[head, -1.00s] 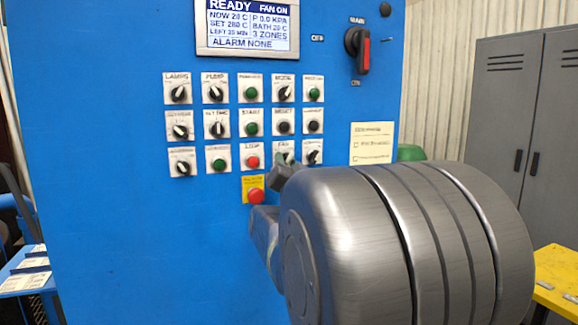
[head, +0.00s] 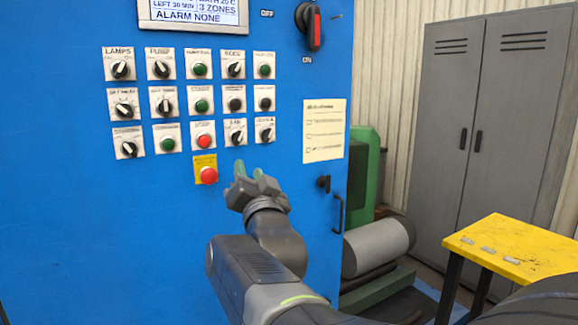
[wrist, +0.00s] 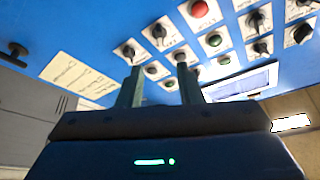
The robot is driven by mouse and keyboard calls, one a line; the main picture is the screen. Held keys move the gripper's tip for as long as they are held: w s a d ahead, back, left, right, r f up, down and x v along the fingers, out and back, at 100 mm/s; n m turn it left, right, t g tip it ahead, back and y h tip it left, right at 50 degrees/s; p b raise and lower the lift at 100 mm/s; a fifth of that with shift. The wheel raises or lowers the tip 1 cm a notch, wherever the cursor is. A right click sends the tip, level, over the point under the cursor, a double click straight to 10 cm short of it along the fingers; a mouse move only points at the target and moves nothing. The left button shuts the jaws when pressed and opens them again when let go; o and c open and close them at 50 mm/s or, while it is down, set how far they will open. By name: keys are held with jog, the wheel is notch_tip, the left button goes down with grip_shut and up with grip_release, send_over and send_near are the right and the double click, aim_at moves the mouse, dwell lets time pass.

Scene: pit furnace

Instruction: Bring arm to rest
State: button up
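My gripper (head: 252,175) is in front of the lower right part of the blue control panel (head: 60,200), just below the FAN knob (head: 236,132) in the head view. In the wrist view its two fingers (wrist: 160,88) stand apart with nothing between them, and the panel lies beyond the tips. The fingers appear clear of the panel, though the exact gap is hard to judge. My arm reaches up to the panel from the lower right of the head view. Rows of knobs and buttons sit above and to the left of the gripper, with a red emergency button (head: 208,175) at its left.
A display (head: 193,12) reads ALARM NONE. A red-handled main switch (head: 313,28) and a paper checklist (head: 324,130) are on the panel, with a door handle (head: 338,213) below. A yellow table (head: 510,245), green machine (head: 362,165) and grey cabinet (head: 490,120) stand at right.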

aim_at(239, 140)
jog(key=shift+s+d+f, duration=0.15)
jog(key=shift+s+d, duration=0.05)
jog(key=shift+s, duration=0.25)
jog(key=shift+w, duration=0.1)
jog(key=p+x, duration=0.2)
jog(key=x, duration=1.1)
jog(key=shift+w+a, duration=0.15)
jog(key=shift+w, duration=0.15)
